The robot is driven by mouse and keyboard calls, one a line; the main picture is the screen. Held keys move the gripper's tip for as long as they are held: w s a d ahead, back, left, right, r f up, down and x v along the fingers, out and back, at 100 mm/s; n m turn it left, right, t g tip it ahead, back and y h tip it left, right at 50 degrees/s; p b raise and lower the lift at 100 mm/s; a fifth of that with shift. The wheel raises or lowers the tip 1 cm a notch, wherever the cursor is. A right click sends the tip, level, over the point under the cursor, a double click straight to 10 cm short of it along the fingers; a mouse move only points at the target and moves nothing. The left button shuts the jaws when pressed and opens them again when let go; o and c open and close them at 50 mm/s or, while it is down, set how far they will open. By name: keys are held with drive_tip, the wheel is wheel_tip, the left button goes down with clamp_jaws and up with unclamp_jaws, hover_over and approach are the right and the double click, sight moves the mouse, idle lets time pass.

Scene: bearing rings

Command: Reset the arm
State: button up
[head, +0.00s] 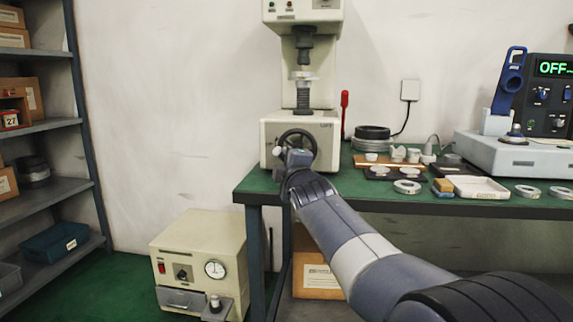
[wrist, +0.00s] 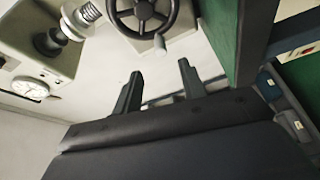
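My arm reaches from the lower right of the head view toward the bench press (head: 270,130). My gripper (head: 291,158) is at the arm's end, in front of the press's black handwheel (head: 313,142); its fingers are hard to make out there. In the wrist view my gripper (wrist: 160,78) has its two dark fingers wide apart, with nothing held between them. The handwheel (wrist: 143,14) and its pale crank knob (wrist: 160,44) show beyond the fingertips. I cannot tell how far the fingers are from the wheel.
The green bench (head: 345,185) carries metal rings (head: 407,187), a white tray (head: 480,187) and a tester with an "OFF" display (head: 550,95). A cream machine with a gauge (head: 205,262) stands on the floor at left. Shelves (head: 50,128) line the left wall.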

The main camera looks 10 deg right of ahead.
sight(279, 152)
drive_tip(key=shift+w, duration=0.15)
drive_tip(key=shift+w+a, duration=0.2)
drive_tip(key=shift+w, duration=2.25)
drive_tip(key=w, duration=0.1)
drive_tip(key=w+p, duration=0.1)
drive_tip(key=w, duration=0.2)
drive_tip(key=shift+a+r+p, duration=0.15)
drive_tip(key=shift+r+p, duration=0.1)
drive_tip(key=shift+p, duration=0.15)
drive_tip(key=shift+w, duration=0.8)
drive_tip(key=shift+f, duration=0.1)
